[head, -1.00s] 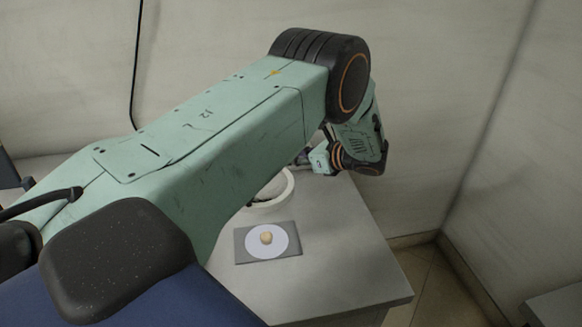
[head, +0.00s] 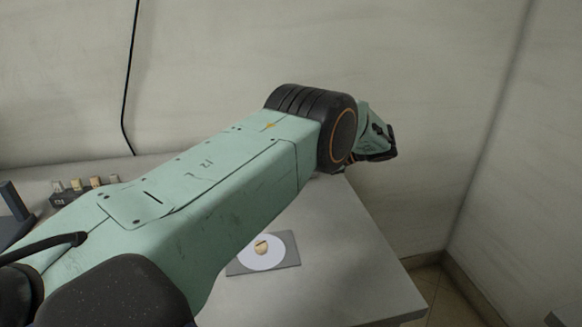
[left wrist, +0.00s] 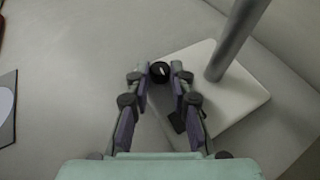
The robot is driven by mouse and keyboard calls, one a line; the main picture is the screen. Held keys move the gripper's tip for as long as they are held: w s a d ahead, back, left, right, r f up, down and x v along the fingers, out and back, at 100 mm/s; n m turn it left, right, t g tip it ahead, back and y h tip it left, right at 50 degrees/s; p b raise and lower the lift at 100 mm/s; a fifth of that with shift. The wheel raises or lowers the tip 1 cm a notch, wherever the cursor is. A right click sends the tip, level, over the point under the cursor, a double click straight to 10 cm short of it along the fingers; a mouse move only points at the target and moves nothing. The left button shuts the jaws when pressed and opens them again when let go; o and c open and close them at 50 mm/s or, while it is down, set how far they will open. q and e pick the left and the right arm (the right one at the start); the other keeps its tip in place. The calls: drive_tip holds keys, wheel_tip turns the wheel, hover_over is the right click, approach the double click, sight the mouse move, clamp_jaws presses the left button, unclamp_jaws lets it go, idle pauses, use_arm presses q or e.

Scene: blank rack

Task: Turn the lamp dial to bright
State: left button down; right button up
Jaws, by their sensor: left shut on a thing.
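In the left wrist view the dial (left wrist: 160,72) is a small black knob with a white mark. It sits at the corner of the lamp's pale base (left wrist: 240,102), from which a grey post (left wrist: 232,42) rises. My left gripper (left wrist: 160,75) is shut on the dial, one fingertip on each side of it. In the head view my left arm hides the lamp, the dial and the fingertips. My right gripper is in neither view.
A grey square with a white disc and a small tan piece (head: 262,246) lies on the table (head: 350,270). Several small blocks (head: 97,182) stand at the back left, near a dark stand (head: 14,200). The table's right part is clear. A wall is behind.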

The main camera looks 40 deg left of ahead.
use_arm(q)
drive_tip(key=c, duration=1.2)
unclamp_jaws()
drive_tip(key=shift+o, duration=0.2)
drive_tip(key=shift+v, duration=3.8)
drive_tip(key=shift+a, duration=0.1)
